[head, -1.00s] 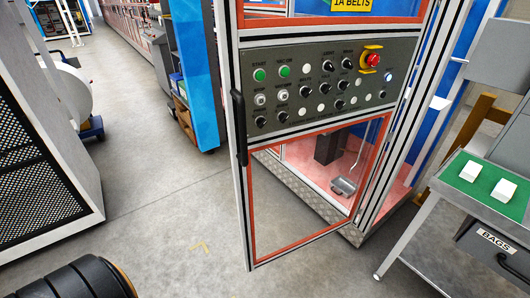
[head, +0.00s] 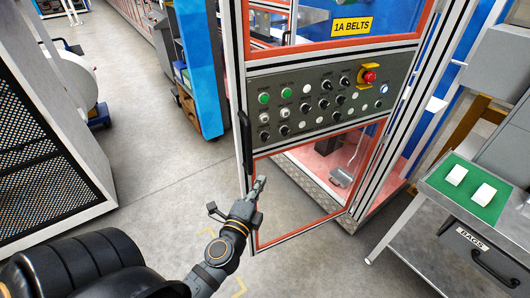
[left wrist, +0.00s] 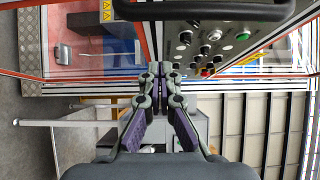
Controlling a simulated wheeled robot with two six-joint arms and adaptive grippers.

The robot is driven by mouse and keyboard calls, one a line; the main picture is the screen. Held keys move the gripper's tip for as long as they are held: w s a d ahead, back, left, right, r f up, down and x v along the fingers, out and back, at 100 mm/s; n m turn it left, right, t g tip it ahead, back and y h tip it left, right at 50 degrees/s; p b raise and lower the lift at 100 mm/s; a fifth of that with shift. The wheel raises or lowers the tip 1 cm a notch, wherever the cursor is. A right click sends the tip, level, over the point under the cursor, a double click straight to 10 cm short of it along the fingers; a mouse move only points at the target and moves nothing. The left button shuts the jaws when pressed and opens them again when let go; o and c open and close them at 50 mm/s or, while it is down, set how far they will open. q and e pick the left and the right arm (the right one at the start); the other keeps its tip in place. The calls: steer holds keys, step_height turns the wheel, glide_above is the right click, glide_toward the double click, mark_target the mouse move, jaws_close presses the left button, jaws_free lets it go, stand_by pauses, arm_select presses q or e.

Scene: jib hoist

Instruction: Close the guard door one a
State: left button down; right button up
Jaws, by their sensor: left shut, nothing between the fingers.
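The guard door (head: 236,60) is a tall pale metal frame with orange-red edging and a clear lower pane. It stands ajar, its lower left corner out over the floor, away from the machine base. A black upright bar handle (head: 244,140) is on its left edge. It also shows at the top of the left wrist view (left wrist: 205,10). My left gripper (head: 260,186) is shut and empty, below the handle near the door's lower left part. In the left wrist view the closed fingers (left wrist: 159,70) point toward the door; I cannot tell whether they touch it. My right gripper is out of view.
A control panel (head: 300,118) with several buttons and a red stop knob (head: 370,76) lies within the door's outline. A yellow 1A BELTS sign (head: 352,25) is above. A metal bench (head: 440,205) stands right, a mesh-sided cabinet (head: 40,150) left. Floor between is open.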

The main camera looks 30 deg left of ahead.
arm_select(q)
steer(key=p, duration=0.4)
glide_toward(270, 147)
steer(key=w+d, duration=0.2)
steer(key=w, duration=0.1)
steer(key=shift+w+a+r+p, duration=0.1)
steer(key=shift+w+a+p, duration=0.35)
steer(key=shift+w+a, duration=0.8)
steer(key=shift+a, duration=0.4)
steer(key=shift+d, duration=0.1)
